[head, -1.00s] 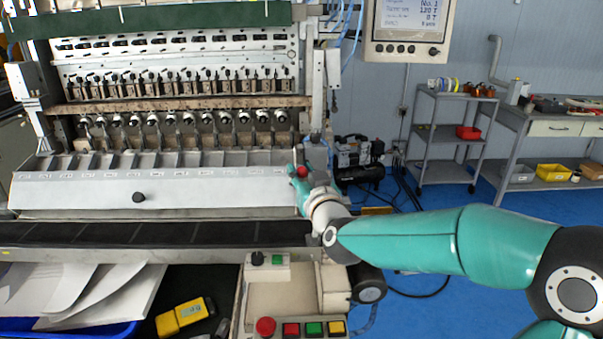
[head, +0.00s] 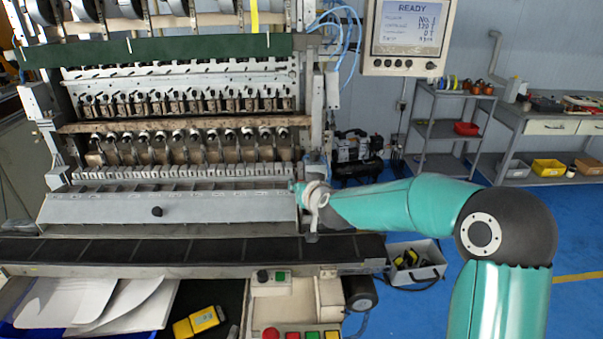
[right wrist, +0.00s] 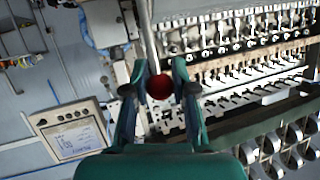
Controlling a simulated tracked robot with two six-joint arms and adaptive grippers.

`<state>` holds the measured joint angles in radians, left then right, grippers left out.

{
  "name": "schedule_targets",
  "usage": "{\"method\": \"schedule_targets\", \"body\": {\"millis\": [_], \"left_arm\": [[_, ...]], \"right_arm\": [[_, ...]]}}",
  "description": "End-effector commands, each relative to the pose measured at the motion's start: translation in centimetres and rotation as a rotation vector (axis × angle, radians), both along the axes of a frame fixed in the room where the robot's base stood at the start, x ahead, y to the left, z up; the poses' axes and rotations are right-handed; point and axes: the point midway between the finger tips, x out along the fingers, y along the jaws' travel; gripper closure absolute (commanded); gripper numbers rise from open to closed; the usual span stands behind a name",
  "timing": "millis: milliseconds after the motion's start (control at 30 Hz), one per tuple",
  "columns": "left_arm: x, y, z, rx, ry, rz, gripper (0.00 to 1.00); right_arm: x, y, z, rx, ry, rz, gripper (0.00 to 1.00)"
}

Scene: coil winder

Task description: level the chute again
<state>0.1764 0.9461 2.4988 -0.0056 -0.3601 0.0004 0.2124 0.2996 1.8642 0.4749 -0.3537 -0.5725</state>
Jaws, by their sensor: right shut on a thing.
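The chute (head: 225,208) is the long pale metal trough across the front of the winder, with a black knob (head: 157,211) on its front face. Its front face slopes down toward me; I cannot tell its exact angle. My right gripper (head: 297,188) is at the chute's right end. In the right wrist view, my right gripper (right wrist: 160,98) is shut on a red ball knob (right wrist: 159,87), which sits between its fingers. A grey rod (right wrist: 149,38) runs up from beside the knob. The knob is hidden in the head view. My left gripper is not in view.
A dark belt (head: 150,250) runs below the chute. In front are a control box with coloured buttons (head: 310,336), a yellow device (head: 198,321) and papers (head: 110,303). The display panel (head: 410,30) hangs at the upper right. A toolbox (head: 413,262) stands on the blue floor.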

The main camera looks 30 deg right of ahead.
Motion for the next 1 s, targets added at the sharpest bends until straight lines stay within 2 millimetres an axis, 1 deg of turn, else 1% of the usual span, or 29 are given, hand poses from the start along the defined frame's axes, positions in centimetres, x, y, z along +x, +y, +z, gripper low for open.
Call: {"method": "schedule_targets", "body": {"millis": [33, 100, 400, 767, 800, 933, 967, 1000], "left_arm": [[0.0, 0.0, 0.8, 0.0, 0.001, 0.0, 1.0], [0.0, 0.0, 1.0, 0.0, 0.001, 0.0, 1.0], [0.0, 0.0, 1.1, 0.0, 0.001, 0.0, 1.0], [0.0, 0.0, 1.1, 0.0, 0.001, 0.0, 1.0], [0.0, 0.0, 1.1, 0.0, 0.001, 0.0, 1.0], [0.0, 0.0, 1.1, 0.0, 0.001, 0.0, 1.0], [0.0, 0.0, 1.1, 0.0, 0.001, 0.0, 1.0], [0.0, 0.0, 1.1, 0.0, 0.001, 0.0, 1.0]], "right_arm": [[0.3, -0.3, 0.2, 0.002, 0.007, -0.001, 1.0], [0.7, -0.5, 0.0, -0.002, 0.003, -0.001, 1.0], [1.6, -1.0, -0.4, -0.002, -0.001, -0.002, 1.0], [1.7, -1.0, -0.4, -0.002, -0.002, -0.002, 1.0], [1.7, -1.0, -0.4, -0.002, -0.002, -0.002, 0.73], [1.7, -1.0, -0.4, -0.002, -0.002, -0.001, 0.51], [1.7, -1.0, -0.4, -0.002, -0.001, -0.001, 0.48], [1.7, -1.0, -0.4, -0.002, -0.001, -0.001, 0.48]]}}
